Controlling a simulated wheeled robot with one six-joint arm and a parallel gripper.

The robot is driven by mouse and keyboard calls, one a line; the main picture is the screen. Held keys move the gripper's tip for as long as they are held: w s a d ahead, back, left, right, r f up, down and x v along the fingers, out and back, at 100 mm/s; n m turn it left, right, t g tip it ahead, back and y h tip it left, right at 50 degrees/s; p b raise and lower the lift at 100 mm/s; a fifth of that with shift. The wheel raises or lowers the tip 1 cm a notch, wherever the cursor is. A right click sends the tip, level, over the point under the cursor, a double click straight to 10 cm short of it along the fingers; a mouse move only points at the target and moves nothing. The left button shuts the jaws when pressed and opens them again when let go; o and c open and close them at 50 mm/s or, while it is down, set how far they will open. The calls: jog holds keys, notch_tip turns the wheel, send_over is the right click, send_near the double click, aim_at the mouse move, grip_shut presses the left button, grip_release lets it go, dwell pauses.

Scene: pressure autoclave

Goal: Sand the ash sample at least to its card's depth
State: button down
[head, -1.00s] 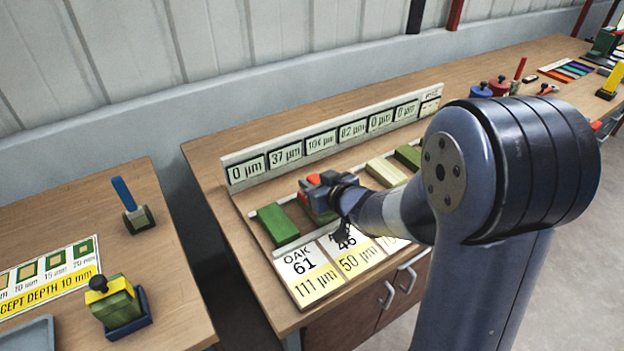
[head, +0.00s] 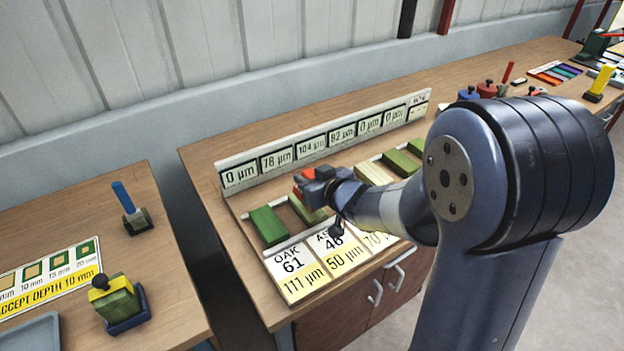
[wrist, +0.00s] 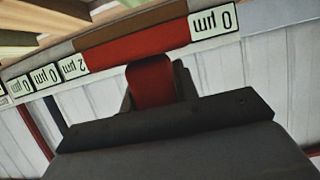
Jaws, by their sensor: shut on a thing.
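My gripper (head: 314,187) is shut on a red sanding block (head: 303,178), which also shows as a wide red bar in the wrist view (wrist: 135,45). It is over the second slot of the sample rack, at the ash sample (head: 305,212), a greenish block mostly hidden by the gripper. Contact between block and sample cannot be made out. The ash card (head: 344,260) in front, partly covered by my arm, reads 48 and 50 µm. The second display (head: 277,160) on the panel behind reads 78 µm.
The oak sample (head: 268,225), green, lies left of the ash, with its card (head: 294,275) reading 61 and 111 µm. More sample blocks (head: 402,162) lie to the right. The display panel (head: 330,128) stands close behind. Another table (head: 60,225) is at the left, across a gap.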

aim_at(310, 172)
jog(key=shift+r+p, duration=1)
jog(key=shift+r, duration=0.6)
